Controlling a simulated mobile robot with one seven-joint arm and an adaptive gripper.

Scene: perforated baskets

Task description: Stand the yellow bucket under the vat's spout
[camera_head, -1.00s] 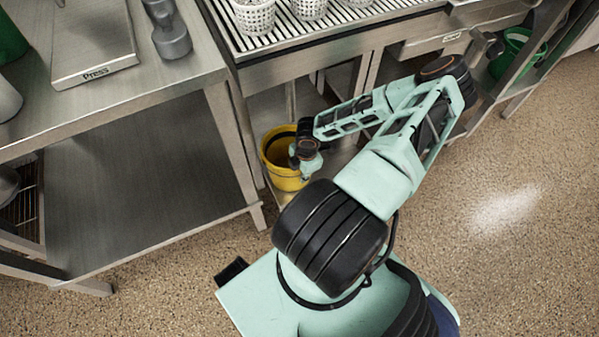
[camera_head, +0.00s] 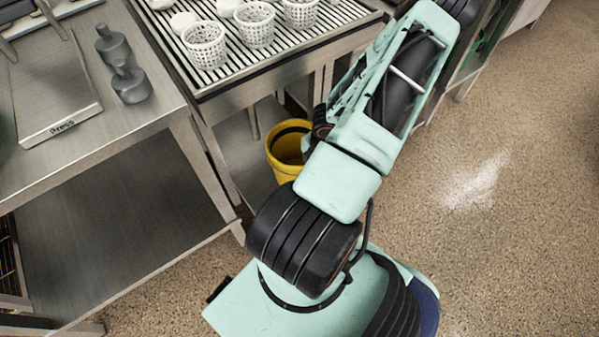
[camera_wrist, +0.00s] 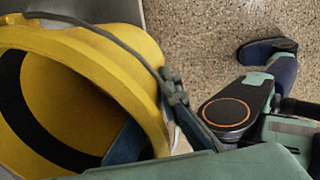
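The yellow bucket (camera_head: 276,160) shows in the head view beside the front of the slatted metal table, its mouth facing up and its right side hidden by my arm. In the wrist view the bucket (camera_wrist: 105,65) fills the left side, with a dark band inside and a thin handle along the rim. My gripper (camera_wrist: 160,145) is at the bucket's rim, one blue-grey finger inside and the other outside; it appears shut on the wall. My gripper is hidden behind my arm in the head view. I cannot identify the vat or its spout.
White perforated baskets (camera_head: 205,45) stand on the slatted table (camera_head: 227,82). A steel table (camera_head: 158,113) at left bears a press plate (camera_head: 55,85) and dark dumbbell-like objects (camera_head: 128,80). Speckled floor (camera_head: 510,200) is clear at right.

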